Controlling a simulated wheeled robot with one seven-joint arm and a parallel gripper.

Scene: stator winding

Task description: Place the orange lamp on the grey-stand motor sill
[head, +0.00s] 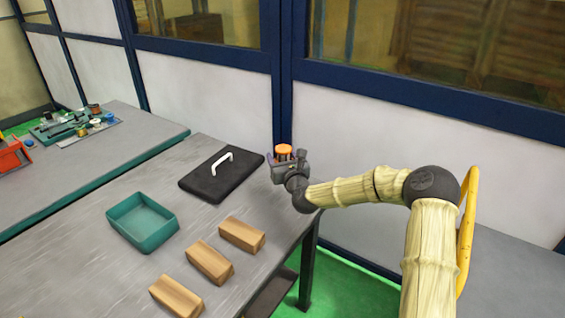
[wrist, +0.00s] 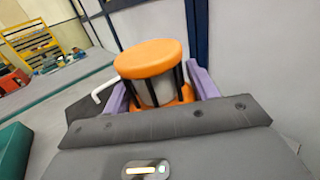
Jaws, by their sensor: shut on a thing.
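The orange lamp (head: 284,149) has a round orange top, dark bars around a pale body and an orange base. In the wrist view the lamp (wrist: 150,58) stands upright between the purple fingers of my gripper (wrist: 160,92). In the head view my gripper (head: 282,162) is shut on the lamp and holds it near the table's far right corner, by the wall panels. I cannot make out a grey-stand motor sill in either view; small parts on a board (head: 75,127) on the far left table are too small to tell.
A black slab with a white handle (head: 222,157) lies on the near table, left of my gripper. A teal tray (head: 118,234) and three wooden blocks (head: 210,262) are nearer. A red bin (head: 10,155) is at far left. Blue-framed panels (head: 200,72) stand behind.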

